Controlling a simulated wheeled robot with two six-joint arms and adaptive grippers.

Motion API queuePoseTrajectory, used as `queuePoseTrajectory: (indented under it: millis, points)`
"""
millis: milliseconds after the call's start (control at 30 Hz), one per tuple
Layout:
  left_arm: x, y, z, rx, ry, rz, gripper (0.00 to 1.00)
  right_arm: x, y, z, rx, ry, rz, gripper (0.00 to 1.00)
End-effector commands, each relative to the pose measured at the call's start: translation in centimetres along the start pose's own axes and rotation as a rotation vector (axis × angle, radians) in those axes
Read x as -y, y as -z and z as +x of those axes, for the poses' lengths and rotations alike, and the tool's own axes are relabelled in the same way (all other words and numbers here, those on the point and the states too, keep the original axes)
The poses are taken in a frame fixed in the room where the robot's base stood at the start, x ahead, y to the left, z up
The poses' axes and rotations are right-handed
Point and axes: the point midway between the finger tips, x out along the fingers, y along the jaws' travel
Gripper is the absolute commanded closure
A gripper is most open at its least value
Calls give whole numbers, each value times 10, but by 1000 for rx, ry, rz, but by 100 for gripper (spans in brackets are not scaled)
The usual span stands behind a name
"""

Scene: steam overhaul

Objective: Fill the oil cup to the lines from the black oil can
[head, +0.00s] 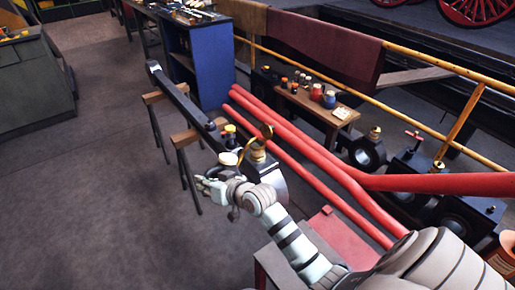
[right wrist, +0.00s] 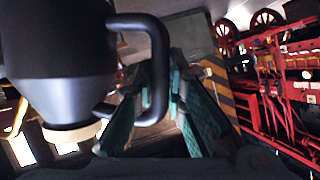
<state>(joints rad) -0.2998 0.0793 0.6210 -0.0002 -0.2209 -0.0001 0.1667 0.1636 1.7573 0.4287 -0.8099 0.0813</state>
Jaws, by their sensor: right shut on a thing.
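My right gripper (head: 214,186) is beside the near end of a long dark rod (head: 185,100). In the right wrist view its teal-padded fingers (right wrist: 165,85) are shut on the handle of the black oil can (right wrist: 70,55). The can has a dark body with a pale band at its lower end in that view. In the head view a pale round face (head: 228,158), apparently the can's, shows just above the hand. A brass oil cup (head: 257,152) stands on the rod's big end, right of the can. A thin brass curve passes by it. The oil level and lines cannot be made out.
The rod rests on trestles (head: 185,138). Red pipes (head: 310,145) run close on the right. A small wooden bench (head: 310,103) with jars stands behind them, and a yellow rail (head: 400,110) runs beyond. A blue cabinet (head: 205,65) is at the back. The floor at left is clear.

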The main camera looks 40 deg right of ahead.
Motion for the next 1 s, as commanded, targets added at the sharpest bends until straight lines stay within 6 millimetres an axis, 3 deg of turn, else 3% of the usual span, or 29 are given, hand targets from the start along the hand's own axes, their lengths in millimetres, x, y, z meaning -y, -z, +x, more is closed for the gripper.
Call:
queuePoseTrajectory:
  millis: [1000]
  points:
    - [2,2,-17,0,1,0,65,4,11,-5,8,19,44,100]
